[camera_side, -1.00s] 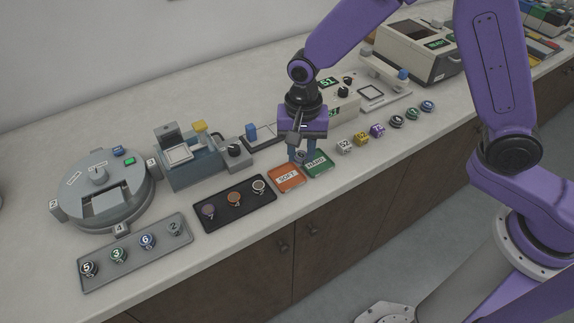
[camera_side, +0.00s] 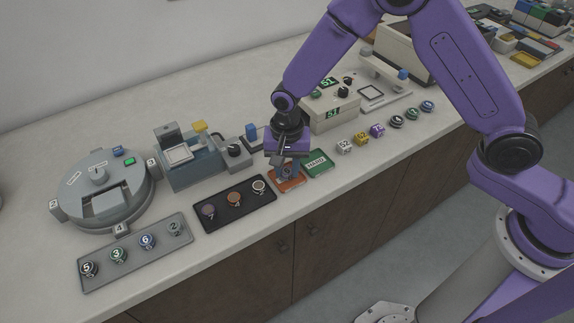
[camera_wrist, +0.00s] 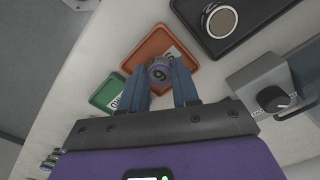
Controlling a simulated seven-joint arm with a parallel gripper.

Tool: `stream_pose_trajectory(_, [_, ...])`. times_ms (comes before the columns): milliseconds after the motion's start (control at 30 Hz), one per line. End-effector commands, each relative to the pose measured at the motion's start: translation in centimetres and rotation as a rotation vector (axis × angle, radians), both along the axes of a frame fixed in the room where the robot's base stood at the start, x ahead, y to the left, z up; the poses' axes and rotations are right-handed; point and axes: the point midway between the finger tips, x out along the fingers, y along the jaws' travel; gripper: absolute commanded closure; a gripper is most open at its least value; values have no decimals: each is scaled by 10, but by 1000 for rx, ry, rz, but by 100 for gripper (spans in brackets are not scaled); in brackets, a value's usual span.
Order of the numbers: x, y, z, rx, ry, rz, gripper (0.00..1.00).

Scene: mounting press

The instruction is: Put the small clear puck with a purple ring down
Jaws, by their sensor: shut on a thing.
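My gripper (camera_side: 287,168) is shut on the small clear puck with a purple ring (camera_wrist: 159,73). In the wrist view the puck sits between the two blue fingertips, with a dark mark on its face. My gripper is over the orange tray (camera_wrist: 140,58), labelled SOFT in the earlier side view. The orange tray (camera_side: 292,184) is partly covered by the fingers in the side view. I cannot tell whether the puck touches the tray or hangs just above it.
The green HARD tray (camera_side: 318,163) lies to the right, empty. A black tray (camera_side: 238,210) with several round pieces lies to the left. A grey tray (camera_side: 138,262) with numbered pucks is farther left. A grey-blue machine (camera_side: 190,165) stands behind.

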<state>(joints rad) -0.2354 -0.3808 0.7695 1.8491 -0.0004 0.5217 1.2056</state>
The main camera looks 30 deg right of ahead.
Motion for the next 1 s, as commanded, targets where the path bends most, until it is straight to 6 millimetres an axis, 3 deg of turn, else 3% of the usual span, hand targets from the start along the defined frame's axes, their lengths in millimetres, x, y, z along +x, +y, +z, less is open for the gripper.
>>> stream_pose_trajectory(133, [0, 0, -3, -1, 2, 0, 99])
stream_pose_trajectory(167, [0, 0, -3, 0, 1, 0, 67])
stream_pose_trajectory(233, [0, 0, -3, -1, 1, 0, 44])
stream_pose_trajectory(467, [0, 0, -2, -1, -1, 5, 44])
stream_pose_trajectory(633, [1, 1, 9, 2, -4, 5, 44])
stream_pose_trajectory(1000, [1, 1, 79, 3, -6, 1, 44])
